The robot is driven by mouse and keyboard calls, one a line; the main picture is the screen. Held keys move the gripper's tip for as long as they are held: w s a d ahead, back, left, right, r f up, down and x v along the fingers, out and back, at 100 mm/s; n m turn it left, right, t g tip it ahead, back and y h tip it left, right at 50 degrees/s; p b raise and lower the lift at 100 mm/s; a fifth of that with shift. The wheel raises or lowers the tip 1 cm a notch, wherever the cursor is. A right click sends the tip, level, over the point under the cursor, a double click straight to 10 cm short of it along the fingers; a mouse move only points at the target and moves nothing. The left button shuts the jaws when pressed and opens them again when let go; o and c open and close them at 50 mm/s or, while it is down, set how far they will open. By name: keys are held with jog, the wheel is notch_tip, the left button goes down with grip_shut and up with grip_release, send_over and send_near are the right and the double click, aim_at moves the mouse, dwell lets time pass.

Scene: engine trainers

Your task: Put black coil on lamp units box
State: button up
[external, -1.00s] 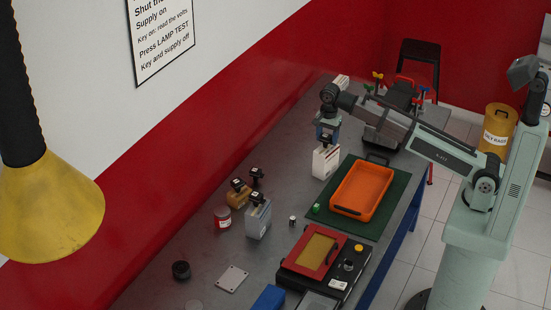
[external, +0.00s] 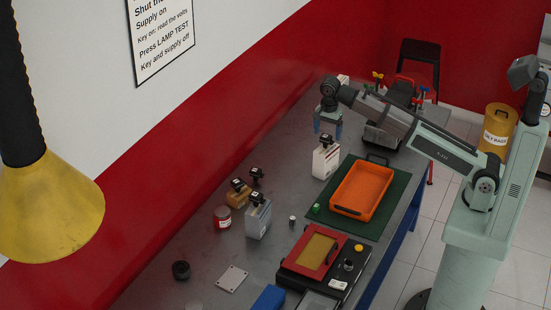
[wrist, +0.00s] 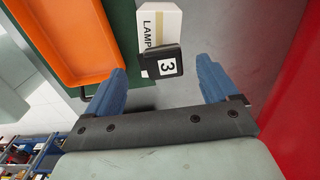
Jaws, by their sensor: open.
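The lamp units box (external: 325,162) is a white carton standing on the bench left of the orange tray. In the wrist view its top, marked "LAMP", shows as a pale face (wrist: 158,25). A black coil (wrist: 162,63) with a white "3" tag appears on the near end of the box top. In the external view the coil is a small dark shape at the top of the box, partly hard to make out. My gripper (external: 328,130) is open and empty just above it. In the wrist view the blue fingers stand apart on either side of the coil, not touching it.
An orange tray (external: 335,207) on a green mat (external: 390,208) lies to the right. Similar black, tagged pieces stand on an amber container (external: 237,198) and a grey box (external: 258,222). A red can (external: 222,218) and red-topped panel (external: 318,252) are nearer.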

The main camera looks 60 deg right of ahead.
aim_at(327, 136)
notch_tip(327, 136, up, 9)
dwell(0.4)
